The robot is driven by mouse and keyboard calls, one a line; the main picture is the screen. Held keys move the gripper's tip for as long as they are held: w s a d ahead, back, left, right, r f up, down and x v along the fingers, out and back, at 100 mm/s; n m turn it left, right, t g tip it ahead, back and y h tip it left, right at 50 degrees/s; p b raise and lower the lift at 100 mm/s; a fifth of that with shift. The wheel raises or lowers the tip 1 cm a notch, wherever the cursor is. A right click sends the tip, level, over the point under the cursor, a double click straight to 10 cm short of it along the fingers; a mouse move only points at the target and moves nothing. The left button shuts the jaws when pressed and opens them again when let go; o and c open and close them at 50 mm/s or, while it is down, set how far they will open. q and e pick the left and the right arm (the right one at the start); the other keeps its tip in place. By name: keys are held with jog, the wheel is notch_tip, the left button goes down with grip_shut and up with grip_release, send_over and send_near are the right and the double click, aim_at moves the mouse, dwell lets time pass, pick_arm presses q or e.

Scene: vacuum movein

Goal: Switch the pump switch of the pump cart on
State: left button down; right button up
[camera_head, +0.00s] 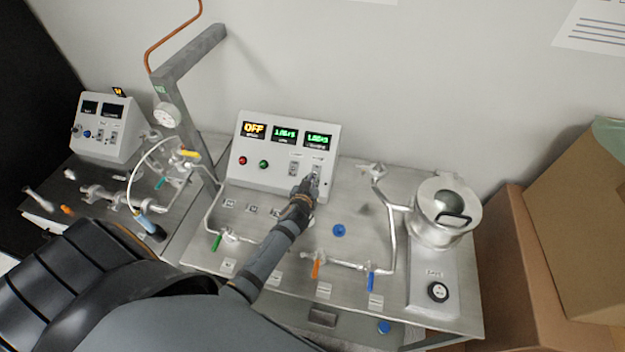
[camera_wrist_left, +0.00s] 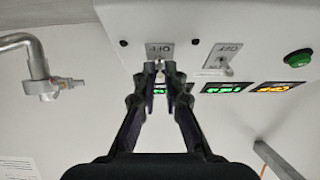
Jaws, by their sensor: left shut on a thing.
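The pump cart's white control box (camera_head: 259,171) stands at the back of the steel top. Its first display (camera_head: 254,130) reads OFF in orange; two more show green readings. Two toggle switches sit low on its right side. My left gripper (camera_head: 309,184) reaches up to the right-hand one. In the left wrist view, which is upside down, the fingertips (camera_wrist_left: 159,75) close around the lever of this toggle switch (camera_wrist_left: 159,51), whose plate shows OFF. The other toggle switch (camera_wrist_left: 223,58) stands free beside it. The labels are too small to read surely. My right gripper is out of view.
A red button (camera_head: 243,160) and a green button (camera_head: 264,164) sit left of the switches. Pipes with coloured valve handles and a steel chamber (camera_head: 445,212) stand on the right. A second console (camera_head: 105,125) is at left. Cardboard boxes (camera_head: 522,262) border the right.

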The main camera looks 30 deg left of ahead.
pick_arm(q)
jog(key=shift+w+r, duration=0.1)
jog(key=shift+w+a+r+g+h, duration=0.1)
jog(key=shift+w+r+g+h, duration=0.2)
jog(key=shift+g, duration=0.6)
jog(key=shift+w+r+g, duration=0.15)
jog(key=shift+r+g, duration=0.35)
jog(key=shift+g, duration=0.2)
jog(key=g, duration=0.1)
jog(key=w+r+g+h, duration=0.1)
jog(key=g, duration=0.1)
jog(key=w+g, duration=0.1)
jog(key=g, duration=0.1)
jog(key=shift+a+r+h, duration=0.15)
jog(key=shift+a+h, duration=0.15)
jog(key=shift+w+g, duration=0.15)
jog(key=shift+g, duration=0.55)
jog(key=c, duration=1.4)
grip_release()
jog(key=shift+c, duration=0.2)
